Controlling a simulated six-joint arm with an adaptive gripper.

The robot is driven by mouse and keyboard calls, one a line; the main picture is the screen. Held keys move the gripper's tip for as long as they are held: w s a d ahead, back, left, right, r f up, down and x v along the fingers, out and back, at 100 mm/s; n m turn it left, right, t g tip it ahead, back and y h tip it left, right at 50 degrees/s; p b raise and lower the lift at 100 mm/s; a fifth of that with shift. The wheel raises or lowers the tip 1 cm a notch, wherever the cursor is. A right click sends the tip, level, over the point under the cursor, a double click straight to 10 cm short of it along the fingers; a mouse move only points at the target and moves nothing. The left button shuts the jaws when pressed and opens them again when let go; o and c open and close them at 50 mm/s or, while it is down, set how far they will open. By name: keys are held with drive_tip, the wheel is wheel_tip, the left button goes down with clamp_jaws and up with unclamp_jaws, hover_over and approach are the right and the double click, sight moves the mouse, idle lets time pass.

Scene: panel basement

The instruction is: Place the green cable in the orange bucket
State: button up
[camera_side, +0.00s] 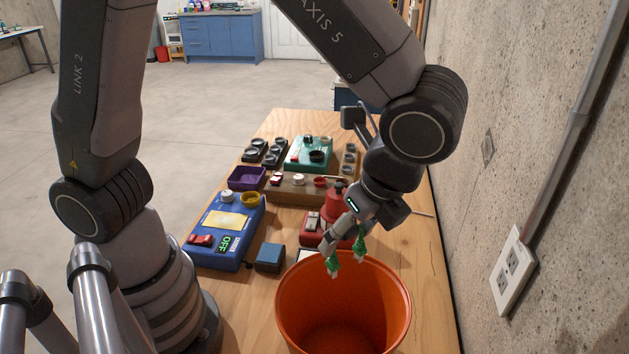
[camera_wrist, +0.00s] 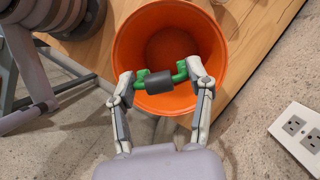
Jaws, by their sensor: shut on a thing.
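The green cable (camera_wrist: 181,72) is held between the fingertips of my gripper (camera_wrist: 160,79). In the wrist view a dark grey sleeve covers its middle, with green showing at both sides. In the side view, green ends with pale tips (camera_side: 332,264) hang below my gripper (camera_side: 342,238). The orange bucket (camera_side: 290,318) stands open at the table's near end. The cable shows in front of its opening in the wrist view and near its far rim in the side view; its exact height is unclear.
A blue device (camera_side: 215,255), a small blue box (camera_side: 270,256), a purple bin (camera_side: 246,178), a red device (camera_side: 312,232) and a teal board (camera_side: 300,160) occupy the wooden table (camera_side: 425,300). A concrete wall with an outlet (camera_side: 513,270) runs along the right.

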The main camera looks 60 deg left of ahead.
wheel_tip(320, 180, down, 9)
idle(0.6)
drive_tip(key=o, duration=1.1)
drive_tip(key=shift+c, duration=0.2)
drive_tip(key=shift+r, duration=0.1)
